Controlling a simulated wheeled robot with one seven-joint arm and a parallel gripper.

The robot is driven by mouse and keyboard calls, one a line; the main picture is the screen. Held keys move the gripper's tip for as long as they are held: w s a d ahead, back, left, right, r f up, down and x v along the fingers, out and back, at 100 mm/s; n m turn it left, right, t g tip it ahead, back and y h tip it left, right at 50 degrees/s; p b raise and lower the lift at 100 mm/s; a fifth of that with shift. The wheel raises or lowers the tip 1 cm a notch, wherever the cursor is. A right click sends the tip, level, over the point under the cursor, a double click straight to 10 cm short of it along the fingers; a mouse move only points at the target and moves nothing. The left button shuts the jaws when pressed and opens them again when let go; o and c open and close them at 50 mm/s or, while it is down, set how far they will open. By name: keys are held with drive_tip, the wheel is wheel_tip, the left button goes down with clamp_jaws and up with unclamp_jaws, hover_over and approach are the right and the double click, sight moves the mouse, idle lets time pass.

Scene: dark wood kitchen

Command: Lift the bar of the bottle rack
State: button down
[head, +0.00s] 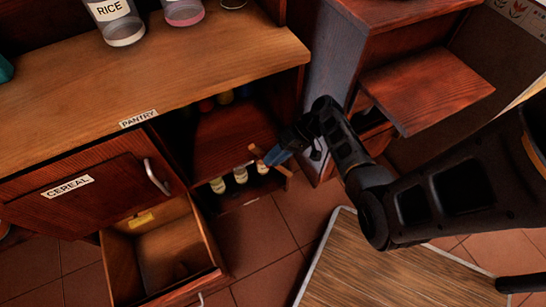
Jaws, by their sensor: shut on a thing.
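The bottle rack is in the lower part of the open pantry cabinet, in the middle of the head view. Several small pale bottles (240,175) stand in a row along its front edge. The bar (284,171) is a short light-brown wooden strip at the right end of the row. My gripper (273,157), with blue at its tip, reaches in from the right and is shut on the bar. The bar stands out at a slant from the row. The fingertips are small here, and the inner side of the hold is hidden.
The open cereal drawer (213,249) juts out at lower left, below the cereal door with its metal handle (157,178). The pantry counter (180,65) holds jars (120,30). A wooden shelf (425,88) projects at right, close to my arm. Tiled floor shows below.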

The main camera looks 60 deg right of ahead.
drive_tip(key=shift+s+d+f, duration=0.25)
drive_tip(key=shift+s+f, duration=0.2)
drive_tip(key=shift+f, duration=0.15)
drive_tip(key=c, duration=1.1)
unclamp_jaws()
drive_tip(key=shift+w+a+r, duration=0.1)
drive_tip(key=shift+w+r, duration=0.05)
drive_tip(key=shift+a, duration=0.1)
